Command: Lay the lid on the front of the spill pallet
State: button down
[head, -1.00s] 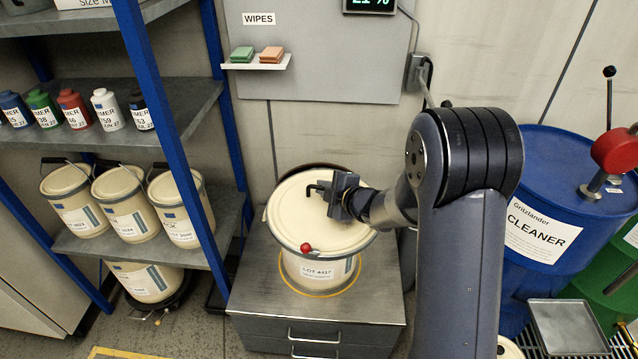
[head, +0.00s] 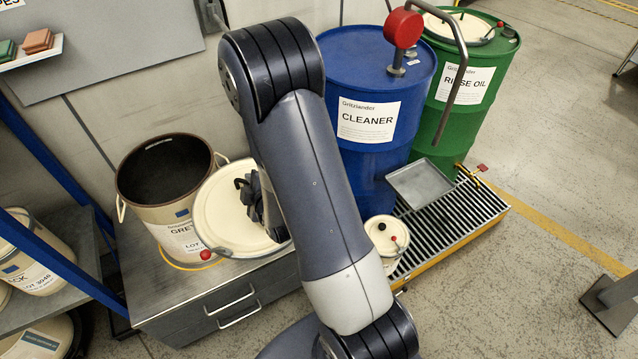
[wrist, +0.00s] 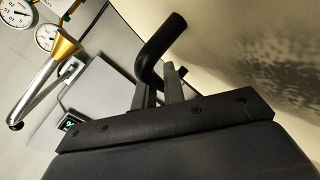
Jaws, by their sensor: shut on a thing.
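The lid (head: 222,212) is a round cream disc with a grey rim and a red knob at its edge. My gripper (head: 250,195) is shut on the lid's black handle, which also shows between the fingers in the wrist view (wrist: 160,50). The lid is tilted and held just right of the open bucket (head: 165,185), overlapping its front right in the head view. My arm hides the lid's right part. The spill pallet (head: 468,232) is a grated platform with a yellow edge, to the right. Its front left part is partly hidden by my arm.
Bare grating shows at the front right. The bucket stands on a grey cabinet (head: 180,300).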

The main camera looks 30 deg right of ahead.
aim_at(431, 222)
jog(key=k, duration=1.05)
jog(key=z, duration=0.4)
jog(key=l+z, duration=0.15)
jog(key=z, duration=0.2)
jog(key=l+z, duration=0.15)
jog(key=z, duration=0.25)
jog(key=i+l, duration=1.6)
jog(key=i+l+z, duration=0.05)
jog(key=i, duration=0.05)
